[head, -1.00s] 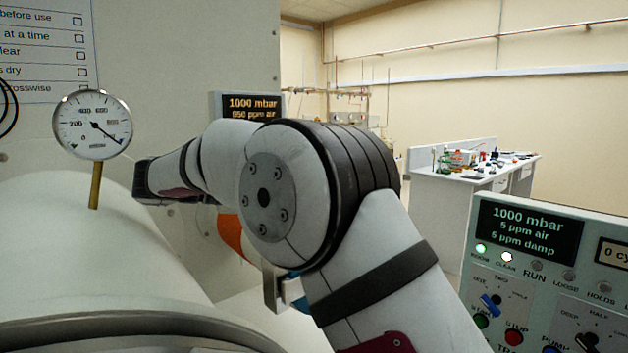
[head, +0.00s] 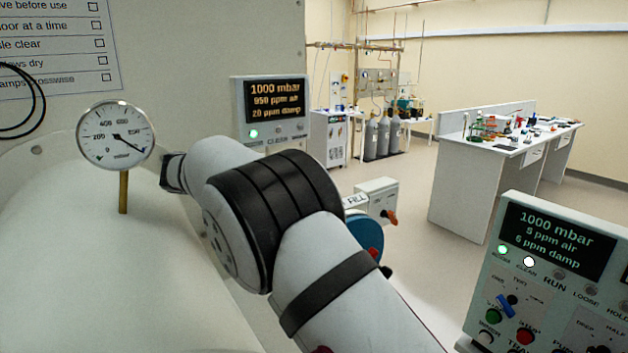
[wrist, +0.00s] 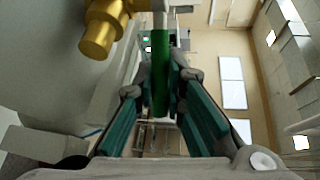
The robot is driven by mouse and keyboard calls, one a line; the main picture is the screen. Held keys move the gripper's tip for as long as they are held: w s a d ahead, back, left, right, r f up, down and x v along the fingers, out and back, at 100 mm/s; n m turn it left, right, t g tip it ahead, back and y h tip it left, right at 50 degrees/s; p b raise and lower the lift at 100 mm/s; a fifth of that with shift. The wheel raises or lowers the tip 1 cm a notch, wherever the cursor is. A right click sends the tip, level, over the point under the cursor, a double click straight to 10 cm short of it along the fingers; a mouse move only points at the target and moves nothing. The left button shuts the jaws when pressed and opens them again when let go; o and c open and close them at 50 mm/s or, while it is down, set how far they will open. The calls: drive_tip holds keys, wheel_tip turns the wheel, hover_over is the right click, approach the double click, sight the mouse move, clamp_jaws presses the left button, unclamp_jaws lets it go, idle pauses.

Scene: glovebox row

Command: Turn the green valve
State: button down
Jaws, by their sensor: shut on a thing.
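The green valve handle (wrist: 161,65) is a narrow upright bar in the wrist view, hanging from a fitting at the top edge. My gripper (wrist: 161,88) is shut on this handle, with its teal-padded fingers on either side of it. A brass fitting (wrist: 100,28) stands close by at the upper left. In the head view my arm covers the place where the gripper is, and neither the gripper nor the green valve can be seen there.
A round dial gauge (head: 116,136) on a brass stem stands on the white chamber, left of my arm. A control panel (head: 553,270) is at the lower right. A wall display (head: 272,103) reads 1000 mbar. Open floor lies beyond, with a bench (head: 480,180).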

drive_tip(key=shift+w+f, duration=0.1)
drive_tip(key=shift+f, duration=0.05)
drive_tip(key=c, duration=1.9)
unclamp_jaws()
drive_tip(key=shift+a, duration=0.1)
